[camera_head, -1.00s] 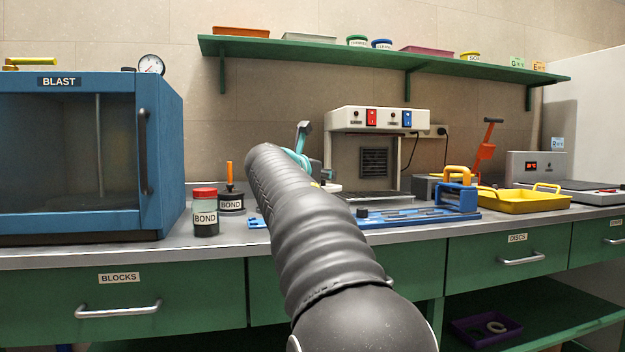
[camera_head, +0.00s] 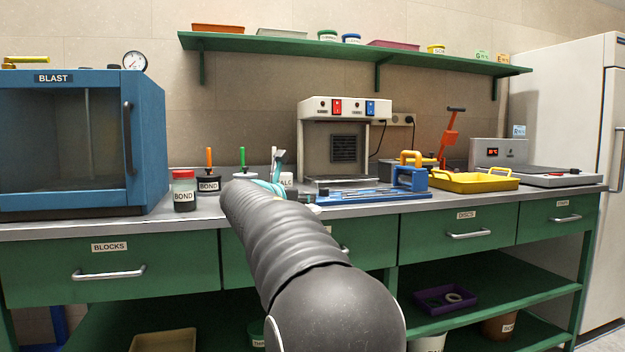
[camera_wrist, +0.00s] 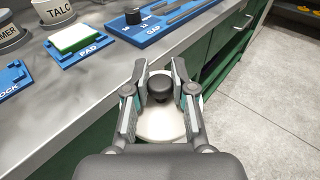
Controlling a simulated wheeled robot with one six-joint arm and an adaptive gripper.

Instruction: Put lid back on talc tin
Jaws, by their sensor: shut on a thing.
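The talc tin (camera_wrist: 57,12) is a white pot marked TALC on the bench, at the top left of the wrist view. Its upper part is cut off there. In the head view the tin (camera_head: 287,180) shows partly behind my gripper and arm. My gripper (camera_wrist: 160,84) is shut on the black knob of the lid (camera_wrist: 160,123), a pale round disc. In the wrist view the lid appears beyond the bench's front edge, apart from the tin.
A green pad (camera_wrist: 77,38) and a blue gap tray (camera_wrist: 160,22) lie near the tin. A BOND jar (camera_head: 184,192) and a brush pot (camera_head: 208,182) stand left of my arm. The blue blast cabinet (camera_head: 150,140) is farther left. Bare bench lies along the front edge.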

